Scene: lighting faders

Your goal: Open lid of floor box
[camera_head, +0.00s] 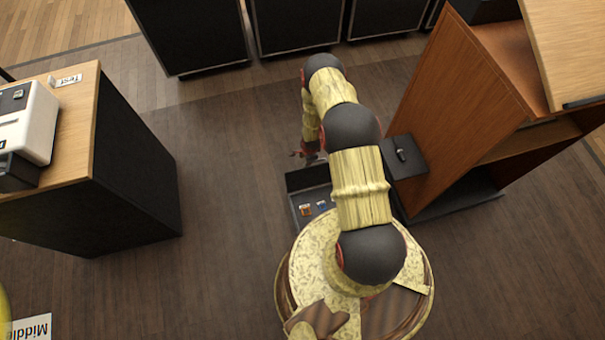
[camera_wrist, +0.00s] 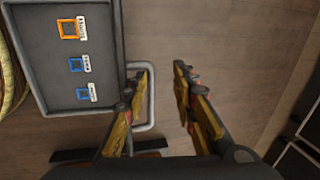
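The floor box (camera_wrist: 85,15) is a dark grey, rimmed tray shape at the left of the wrist view. It holds one orange and two blue labelled sockets. A metal loop handle (camera_wrist: 151,115) sticks out from its right edge. In the head view the box (camera_head: 296,181) lies on the floor, partly hidden by my arm. My gripper (camera_wrist: 163,70) is open and empty, with its fingers apart over the floor beside the box. The left finger overlaps the loop; contact cannot be told. In the head view my gripper (camera_head: 309,153) is at the box's far edge. The lid's position is unclear.
A black panel with a small handle (camera_head: 405,155) is right of my arm, beside a wooden cabinet (camera_head: 455,95). A black-sided desk (camera_head: 135,180) stands left. Black cases (camera_head: 195,35) line the back. Wooden floor (camera_head: 230,170) is clear between desk and box.

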